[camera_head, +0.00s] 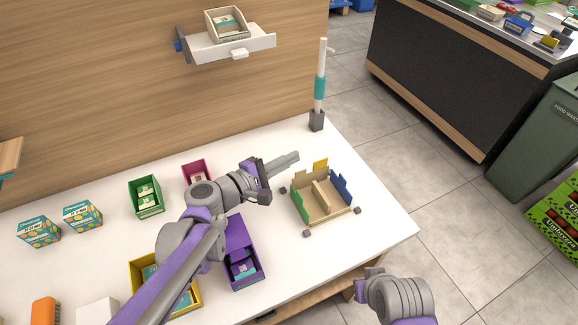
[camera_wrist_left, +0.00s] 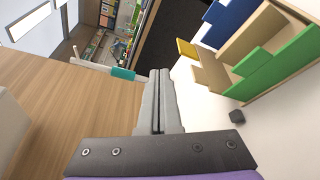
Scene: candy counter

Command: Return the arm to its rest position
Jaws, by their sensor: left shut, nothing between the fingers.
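My left arm reaches in from the lower left over the white counter. Its gripper (camera_head: 283,161) is shut and empty, above the counter just left of and behind a wooden divided tray (camera_head: 321,205). In the left wrist view the two grey fingers (camera_wrist_left: 159,103) lie side by side with nothing between them. The tray's green and blue walls show at the upper right of that view (camera_wrist_left: 274,65). At the lower right of the head view a part of my right arm (camera_head: 398,297) shows beyond the counter's front edge; its fingertips cannot be made out.
Green (camera_head: 146,197), magenta (camera_head: 196,172), purple (camera_head: 243,270) and yellow (camera_head: 190,299) boxes stand around my left arm. A post with a teal band (camera_head: 320,87) stands at the back right. A shelf (camera_head: 232,47) with a box is on the wooden wall. The counter's right end is clear.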

